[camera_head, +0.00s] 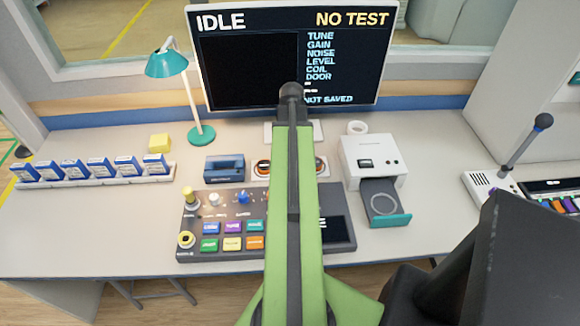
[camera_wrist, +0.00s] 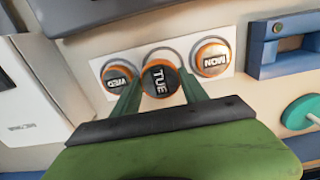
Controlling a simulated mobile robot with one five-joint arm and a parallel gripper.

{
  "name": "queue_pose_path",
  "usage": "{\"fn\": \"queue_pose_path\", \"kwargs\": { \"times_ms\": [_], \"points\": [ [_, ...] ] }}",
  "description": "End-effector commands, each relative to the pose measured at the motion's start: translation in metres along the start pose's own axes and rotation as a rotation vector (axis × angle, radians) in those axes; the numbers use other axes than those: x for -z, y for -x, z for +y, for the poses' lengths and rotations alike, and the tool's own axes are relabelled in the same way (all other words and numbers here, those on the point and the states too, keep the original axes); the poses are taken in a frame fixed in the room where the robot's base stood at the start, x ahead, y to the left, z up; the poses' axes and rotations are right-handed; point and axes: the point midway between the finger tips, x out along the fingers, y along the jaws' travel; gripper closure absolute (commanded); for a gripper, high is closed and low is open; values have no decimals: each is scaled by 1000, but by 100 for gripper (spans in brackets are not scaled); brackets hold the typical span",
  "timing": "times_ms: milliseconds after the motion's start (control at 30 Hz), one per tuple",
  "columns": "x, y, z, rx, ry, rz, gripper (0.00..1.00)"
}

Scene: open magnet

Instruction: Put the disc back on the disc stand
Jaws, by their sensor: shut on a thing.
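My gripper (camera_wrist: 158,92) is shut on a dark disc with an orange rim, marked TUE (camera_wrist: 160,82). The held disc is in front of the middle place of the white disc stand (camera_wrist: 223,82), between a WED disc (camera_wrist: 118,79) and a MON disc (camera_wrist: 211,59). It looks larger than both, and part of a grey ring shows behind it. I cannot tell whether it touches the stand. In the head view my green arm hides the gripper and the stand's middle; the stand's outer discs show on either side (camera_head: 262,167).
A white drive (camera_head: 373,155) has its drawer (camera_head: 383,203) open, with an empty ring mark. A button console (camera_head: 225,225) lies in front of the stand. A blue holder (camera_head: 224,168), a teal lamp (camera_head: 168,62) and a row of blue boxes (camera_head: 99,168) stand left. The monitor (camera_head: 250,70) reads NOT SAVED.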

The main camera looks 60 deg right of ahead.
Motion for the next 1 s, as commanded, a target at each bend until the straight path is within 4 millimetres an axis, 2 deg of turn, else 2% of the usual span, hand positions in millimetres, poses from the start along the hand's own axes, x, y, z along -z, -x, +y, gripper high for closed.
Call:
{"fn": "queue_pose_path", "kwargs": {
  "times_ms": [33, 267, 500, 767, 900, 933, 1000],
  "points": [
    [4, -6, -4, 0, 2, 0, 90],
    [5, -9, -8, 0, -1, 0, 90],
    [5, -48, -8, 0, 0, 0, 90],
    [5, -44, -8, 0, 1, 0, 90],
    [5, -49, -8, 0, 1, 0, 90],
    [5, -48, -8, 0, 1, 0, 45],
    [5, -47, -8, 0, 1, 0, 36]
  ]
}}
